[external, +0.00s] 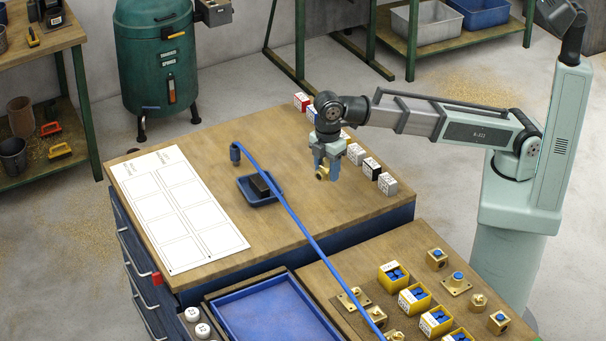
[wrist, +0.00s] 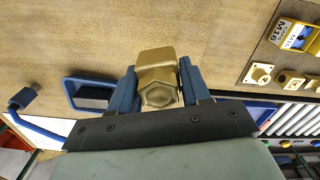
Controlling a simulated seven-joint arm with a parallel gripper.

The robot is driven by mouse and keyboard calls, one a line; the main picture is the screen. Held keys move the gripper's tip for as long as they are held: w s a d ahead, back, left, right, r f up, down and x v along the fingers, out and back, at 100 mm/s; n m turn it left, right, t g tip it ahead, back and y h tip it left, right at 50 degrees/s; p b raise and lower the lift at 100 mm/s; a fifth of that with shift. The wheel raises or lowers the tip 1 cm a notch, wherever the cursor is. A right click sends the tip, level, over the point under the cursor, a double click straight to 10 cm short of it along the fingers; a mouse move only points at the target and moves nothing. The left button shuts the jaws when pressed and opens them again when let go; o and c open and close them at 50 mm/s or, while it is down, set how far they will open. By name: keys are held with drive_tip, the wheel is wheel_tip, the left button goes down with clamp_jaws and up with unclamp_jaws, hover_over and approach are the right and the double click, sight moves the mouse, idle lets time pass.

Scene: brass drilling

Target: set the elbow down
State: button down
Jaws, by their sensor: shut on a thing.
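The brass elbow (wrist: 158,75) is held between the two blue fingers of my gripper (wrist: 160,90) in the wrist view, with a hexagonal end facing the camera. In the external view the elbow (external: 322,173) shows as a small brass piece below my gripper (external: 327,160). My gripper is shut on it and holds it above the wooden bench top (external: 290,225), right of the small blue tray. Part of the elbow is hidden by the fingers.
The small blue tray (external: 247,191) holds a dark block (external: 260,187). A blue hose (external: 290,212) crosses the bench. A white marked sheet (external: 158,232) lies at left. Several small labelled boxes (external: 372,168) line the back right edge. Brass fittings and yellow boxes (external: 393,275) stand at front right.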

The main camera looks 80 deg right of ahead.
sight(327, 205)
drive_tip(key=m, duration=0.3)
drive_tip(key=shift+s+d, duration=0.1)
drive_tip(key=shift+s, duration=0.05)
drive_tip(key=shift+f, duration=5)
drive_tip(key=shift+f, duration=0.1)
drive_tip(key=c, duration=0.5)
unclamp_jaws()
wheel_tip(327, 205, up, 12)
drive_tip(key=shift+r, duration=0.1)
